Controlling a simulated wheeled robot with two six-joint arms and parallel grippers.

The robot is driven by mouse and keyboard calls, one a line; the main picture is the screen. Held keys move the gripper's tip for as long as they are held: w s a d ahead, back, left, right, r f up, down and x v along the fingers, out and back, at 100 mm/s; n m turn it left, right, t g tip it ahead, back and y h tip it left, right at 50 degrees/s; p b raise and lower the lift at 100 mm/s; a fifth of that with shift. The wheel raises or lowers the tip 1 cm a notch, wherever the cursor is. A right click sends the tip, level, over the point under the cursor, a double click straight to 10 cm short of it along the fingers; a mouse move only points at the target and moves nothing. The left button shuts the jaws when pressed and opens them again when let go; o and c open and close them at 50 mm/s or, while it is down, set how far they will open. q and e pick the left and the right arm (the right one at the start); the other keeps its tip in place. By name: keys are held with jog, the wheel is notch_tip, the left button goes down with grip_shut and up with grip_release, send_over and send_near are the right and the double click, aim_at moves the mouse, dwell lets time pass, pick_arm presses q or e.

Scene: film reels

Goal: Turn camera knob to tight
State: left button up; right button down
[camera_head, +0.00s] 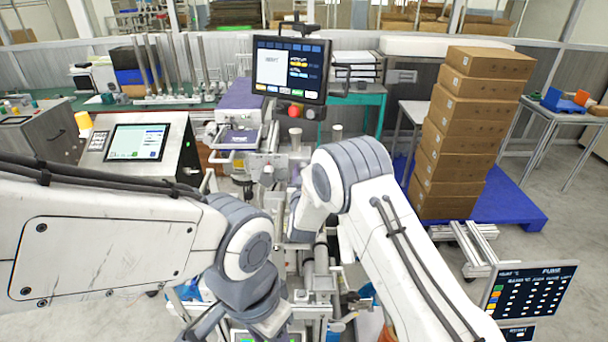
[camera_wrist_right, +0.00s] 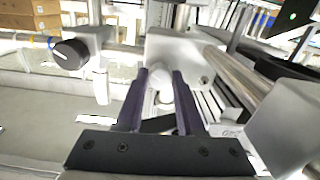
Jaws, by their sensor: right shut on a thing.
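In the right wrist view, the two dark purple fingers of my right gripper (camera_wrist_right: 160,76) are closed in around a pale rounded piece (camera_wrist_right: 163,97), partly hidden between them. I cannot tell for certain that this piece is the camera knob. A black round knob (camera_wrist_right: 72,54) with a white line on its face sits on a grey block to the left of the fingers, apart from them. In the head view my right arm reaches into the machine (camera_head: 268,160) at the centre, and its fingertips are hidden there. My left arm bends down at the centre front, and its gripper is not visible.
A monitor (camera_head: 290,69) with a red button below it stands over the machine. A control panel (camera_head: 138,142) is at the left. Stacked cartons (camera_head: 460,135) stand on a blue pallet (camera_head: 510,208) at the right. In the wrist view a metal rod (camera_wrist_right: 235,75) runs close right of the fingers.

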jog(key=c, duration=0.5)
grip_release()
jog(key=shift+s, duration=0.1)
jog(key=shift+s+f, duration=0.1)
jog(key=shift+s, duration=0.2)
jog(key=s+b, duration=0.4)
jog(key=s, duration=0.5)
jog(key=shift+s, duration=0.35)
